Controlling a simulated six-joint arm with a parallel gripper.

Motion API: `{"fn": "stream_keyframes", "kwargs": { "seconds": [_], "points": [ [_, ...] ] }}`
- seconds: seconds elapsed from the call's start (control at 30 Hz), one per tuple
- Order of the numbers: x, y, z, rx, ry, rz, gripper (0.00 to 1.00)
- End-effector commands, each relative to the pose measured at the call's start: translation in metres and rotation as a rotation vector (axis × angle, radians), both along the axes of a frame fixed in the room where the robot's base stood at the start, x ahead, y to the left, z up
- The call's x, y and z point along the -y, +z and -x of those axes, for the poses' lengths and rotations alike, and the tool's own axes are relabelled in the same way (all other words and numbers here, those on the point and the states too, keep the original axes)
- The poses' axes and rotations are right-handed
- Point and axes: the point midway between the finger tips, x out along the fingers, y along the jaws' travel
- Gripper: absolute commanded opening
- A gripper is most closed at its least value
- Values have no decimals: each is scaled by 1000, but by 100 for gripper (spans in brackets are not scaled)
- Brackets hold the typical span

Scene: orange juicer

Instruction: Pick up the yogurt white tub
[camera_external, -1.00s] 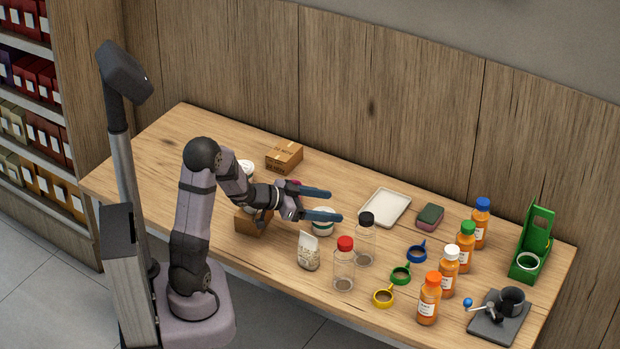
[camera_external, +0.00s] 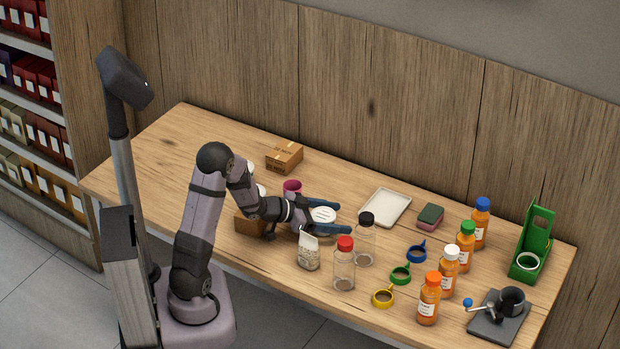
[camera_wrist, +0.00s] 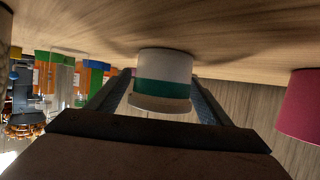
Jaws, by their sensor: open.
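The white yogurt tub (camera_external: 322,214) stands on the table, with its white lid showing between my gripper's fingers in the external view. My gripper (camera_external: 330,217) is open, low over the table, with one finger on each side of the tub. In the wrist view the tub (camera_wrist: 162,80) is white with a green band and appears upside down between the two dark fingers (camera_wrist: 160,98). I cannot tell whether either finger touches it. The tub's lower part is mostly hidden by the near finger in the external view.
A magenta cup (camera_external: 292,187) stands just behind my gripper. A bag of grain (camera_external: 308,252), a red-capped jar (camera_external: 344,265) and a black-capped jar (camera_external: 365,243) stand close in front and to the right. A white tray (camera_external: 385,207) lies farther right. A cardboard box (camera_external: 284,157) sits behind.

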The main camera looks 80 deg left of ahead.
Motion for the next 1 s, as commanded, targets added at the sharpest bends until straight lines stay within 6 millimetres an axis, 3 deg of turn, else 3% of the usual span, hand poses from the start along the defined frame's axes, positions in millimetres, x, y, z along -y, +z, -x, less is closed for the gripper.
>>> {"fn": "stream_keyframes", "kwargs": {
  "seconds": [0.07, 0.23, 0.27, 0.67, 1.0],
  "points": [
    [0, 0, 0, 0, 0, 0, 73],
    [0, 0, 0, 0, 0, 0, 35],
    [0, 0, 0, 0, 0, 0, 32],
    [0, 11, 0, 2, -1, -2, 32],
    [0, 66, 0, 5, -1, -4, 31]
  ]
}}
